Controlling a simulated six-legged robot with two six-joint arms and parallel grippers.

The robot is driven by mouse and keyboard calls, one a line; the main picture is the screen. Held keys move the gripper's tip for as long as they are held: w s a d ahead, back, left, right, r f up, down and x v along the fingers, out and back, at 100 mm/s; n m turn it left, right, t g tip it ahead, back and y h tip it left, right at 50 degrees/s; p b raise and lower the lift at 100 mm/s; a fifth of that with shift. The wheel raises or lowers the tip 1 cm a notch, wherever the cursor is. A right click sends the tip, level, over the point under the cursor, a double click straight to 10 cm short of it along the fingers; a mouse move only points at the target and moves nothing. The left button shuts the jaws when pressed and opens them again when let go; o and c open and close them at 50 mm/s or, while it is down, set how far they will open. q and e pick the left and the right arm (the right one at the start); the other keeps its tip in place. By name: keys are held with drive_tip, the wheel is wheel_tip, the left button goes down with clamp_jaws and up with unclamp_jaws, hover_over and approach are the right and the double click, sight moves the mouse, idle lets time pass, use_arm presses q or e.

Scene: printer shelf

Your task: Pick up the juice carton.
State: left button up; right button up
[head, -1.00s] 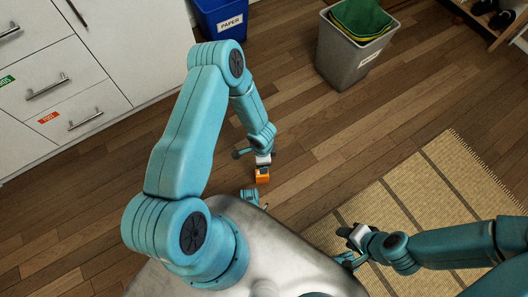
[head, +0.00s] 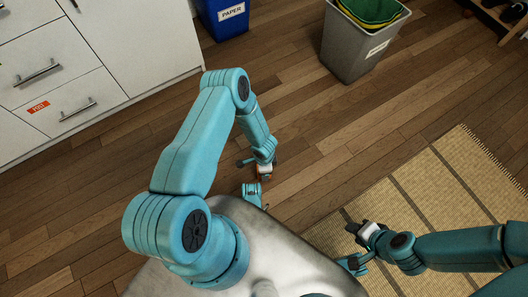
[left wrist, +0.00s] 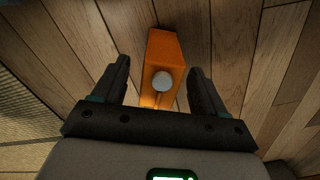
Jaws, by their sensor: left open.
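The juice carton (left wrist: 164,48) is an orange box with a round white cap. In the left wrist view it lies between the two dark fingers of my left gripper (left wrist: 159,68), with a gap visible on either side. My left gripper is open. In the head view my left gripper (head: 263,168) is low over the wooden floor, and the carton is almost wholly hidden by it. My right gripper (head: 356,232) is over the woven mat, away from the carton; its jaw opening is too small to judge.
A woven mat (head: 430,190) covers the floor at the right. A grey bin (head: 355,55) with a green and yellow liner and a blue paper bin (head: 228,22) stand at the back. White drawers (head: 100,60) are at the left. Wooden floor is clear between them.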

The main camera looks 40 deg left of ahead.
use_arm(q)
drive_tip(key=shift+f, duration=0.85)
drive_tip(key=shift+r, duration=0.1)
use_arm(e)
drive_tip(key=shift+w+d+f, duration=0.1)
drive_tip(key=shift+w+f, duration=0.2)
drive_tip(key=shift+f, duration=0.15)
use_arm(q)
drive_tip(key=c, duration=1)
